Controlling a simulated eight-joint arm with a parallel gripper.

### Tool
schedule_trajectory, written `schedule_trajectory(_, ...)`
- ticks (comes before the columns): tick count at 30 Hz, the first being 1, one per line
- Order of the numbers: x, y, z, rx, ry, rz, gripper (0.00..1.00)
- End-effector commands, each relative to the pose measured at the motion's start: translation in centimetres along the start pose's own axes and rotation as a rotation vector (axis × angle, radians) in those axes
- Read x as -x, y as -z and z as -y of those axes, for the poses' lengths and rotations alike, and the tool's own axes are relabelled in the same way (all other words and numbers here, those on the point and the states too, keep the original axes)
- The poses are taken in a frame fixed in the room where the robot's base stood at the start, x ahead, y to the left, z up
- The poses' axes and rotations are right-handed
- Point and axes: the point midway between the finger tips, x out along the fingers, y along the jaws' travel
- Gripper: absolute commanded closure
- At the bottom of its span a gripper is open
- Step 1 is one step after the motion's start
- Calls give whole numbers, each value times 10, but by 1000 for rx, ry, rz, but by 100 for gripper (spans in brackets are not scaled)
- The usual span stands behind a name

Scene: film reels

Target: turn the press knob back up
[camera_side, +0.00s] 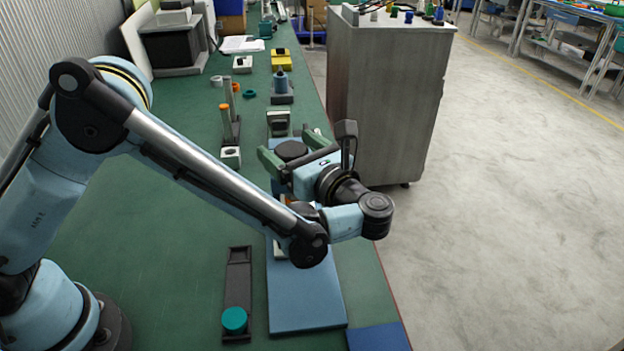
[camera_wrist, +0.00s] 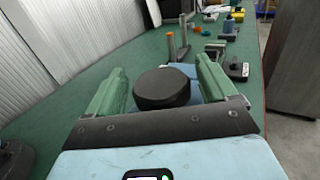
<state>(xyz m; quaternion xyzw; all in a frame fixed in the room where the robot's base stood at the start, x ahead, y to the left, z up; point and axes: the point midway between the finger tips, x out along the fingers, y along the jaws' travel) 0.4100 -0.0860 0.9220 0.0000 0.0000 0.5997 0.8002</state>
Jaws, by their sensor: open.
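A black round knob (camera_side: 291,150), which I take for the press knob, also shows in the wrist view (camera_wrist: 162,88). It faces up and lies between the two green fingers of my gripper (camera_side: 283,142). In the wrist view my gripper (camera_wrist: 162,66) is open, with one finger on each side of the knob. Gaps show on both sides, so the fingers look apart from it. A light blue surface shows under and around the knob. The rest of the press is mostly hidden by my arm and gripper.
A blue base plate (camera_side: 305,300) lies on the green bench. A dark tray (camera_side: 238,270) with a teal cylinder (camera_side: 234,320) lies beside it. Upright posts (camera_side: 227,121) and a white block (camera_side: 231,157) stand farther back. A grey cabinet (camera_side: 385,95) stands to the right.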

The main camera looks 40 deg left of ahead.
Motion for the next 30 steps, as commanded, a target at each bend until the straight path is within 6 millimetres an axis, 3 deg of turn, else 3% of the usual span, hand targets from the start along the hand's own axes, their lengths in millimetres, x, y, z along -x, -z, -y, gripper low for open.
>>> schedule_trajectory(8, 33, -3, 0, 0, 4, 0, 15)
schedule_trajectory(18, 30, -58, 0, 0, 1, 0, 15)
schedule_trajectory(30, 30, -70, 0, 0, 1, 0, 15)
